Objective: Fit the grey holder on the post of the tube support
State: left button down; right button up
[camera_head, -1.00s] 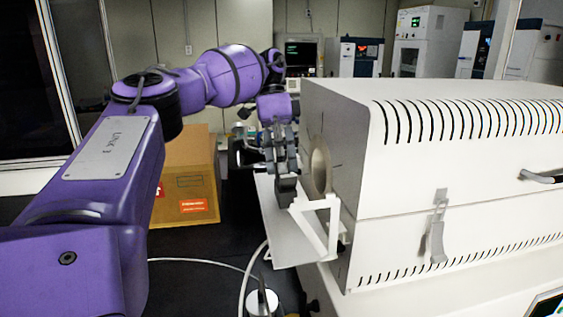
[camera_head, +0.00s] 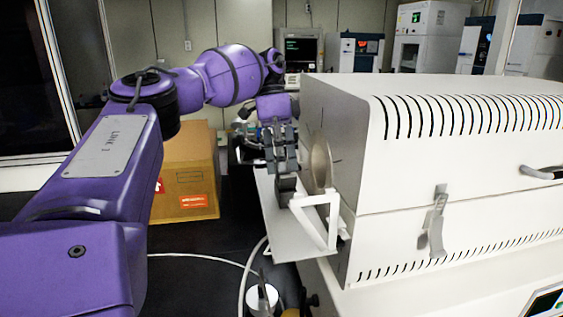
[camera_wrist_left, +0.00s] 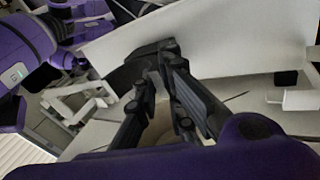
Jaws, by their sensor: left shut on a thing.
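My left gripper (camera_head: 284,163) is shut on the dark grey holder (camera_head: 286,184), which sticks out below the fingertips. In the left wrist view the gripper (camera_wrist_left: 160,72) has its fingers around the holder (camera_wrist_left: 132,74), partly hiding it. The white tube support (camera_head: 331,222) is an angular bracket at the open end of the white furnace. The holder is close to the upper left end of the support; I cannot tell whether they touch. The support's post is not clearly distinguishable. The white support frame also shows in the left wrist view (camera_wrist_left: 75,101). My right gripper is not in view.
The white furnace (camera_head: 440,185) fills the right side, with a round tube opening (camera_head: 321,163) beside the gripper. A white panel (camera_head: 283,238) lies below the holder. A cardboard box (camera_head: 184,170) and a pale cable (camera_head: 210,259) are on the dark bench to the left.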

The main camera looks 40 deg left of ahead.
pick_arm(q)
jog(key=c, duration=1.8)
grip_release()
jog(key=shift+r, duration=0.1)
jog(key=shift+r, duration=3.95)
jog(key=shift+s+f, duration=0.1)
jog(key=shift+f, duration=0.05)
